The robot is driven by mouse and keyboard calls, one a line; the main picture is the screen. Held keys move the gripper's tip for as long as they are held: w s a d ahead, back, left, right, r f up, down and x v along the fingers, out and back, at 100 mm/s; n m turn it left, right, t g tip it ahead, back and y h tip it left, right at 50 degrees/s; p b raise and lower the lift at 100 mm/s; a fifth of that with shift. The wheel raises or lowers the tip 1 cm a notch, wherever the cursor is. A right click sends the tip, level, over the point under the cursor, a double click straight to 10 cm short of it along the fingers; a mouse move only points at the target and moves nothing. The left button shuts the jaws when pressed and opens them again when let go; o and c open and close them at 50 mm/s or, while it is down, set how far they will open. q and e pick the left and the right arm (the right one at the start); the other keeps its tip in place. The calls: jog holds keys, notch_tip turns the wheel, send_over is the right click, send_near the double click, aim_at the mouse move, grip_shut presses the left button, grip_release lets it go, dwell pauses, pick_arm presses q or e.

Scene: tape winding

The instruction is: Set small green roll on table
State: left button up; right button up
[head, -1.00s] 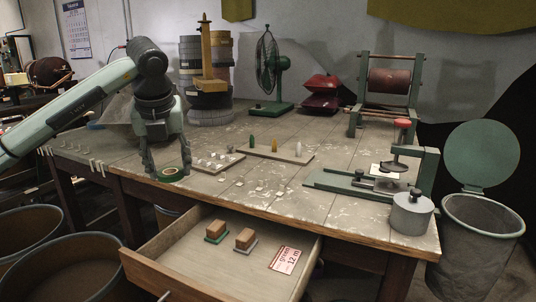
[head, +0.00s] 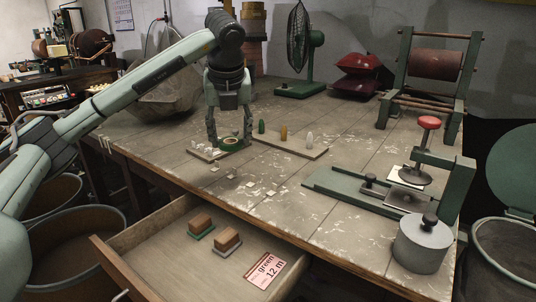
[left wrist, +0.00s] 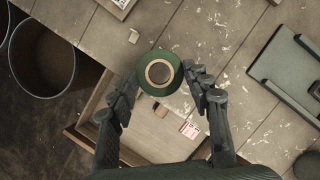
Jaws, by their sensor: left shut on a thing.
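The small green roll (head: 231,147) is a flat green ring with a tan core, held between the fingertips of my left gripper (head: 229,139). In the left wrist view the roll (left wrist: 160,54) sits between the two dark fingers of the left gripper (left wrist: 163,78), facing the camera with its core visible. In that view it lies across the table's front edge and the drawer below, apart from the top. In the head view it overlaps the small board on the table (head: 355,160); its exact height is unclear. My right gripper is not in view.
A board with small upright pegs (head: 300,147) lies behind the roll. A green press (head: 340,187) and a grey cylinder (head: 421,247) stand at the right. Bare tabletop lies between.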

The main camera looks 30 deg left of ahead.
pick_arm(q)
jog(key=p, duration=0.1)
send_over(268, 174)
jog(key=s, duration=0.1)
jog(key=f, duration=0.5)
jog(key=shift+d+f, duration=0.35)
jog(key=shift+f, duration=0.15)
notch_tip(268, 174, down, 3)
jog(key=shift+f+p, duration=0.1)
jog(key=shift+p, duration=0.2)
jog(key=shift+f, duration=0.35)
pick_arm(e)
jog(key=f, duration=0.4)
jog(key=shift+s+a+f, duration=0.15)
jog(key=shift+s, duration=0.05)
pick_arm(q)
jog(key=shift+f, duration=0.15)
jog(key=o, duration=1)
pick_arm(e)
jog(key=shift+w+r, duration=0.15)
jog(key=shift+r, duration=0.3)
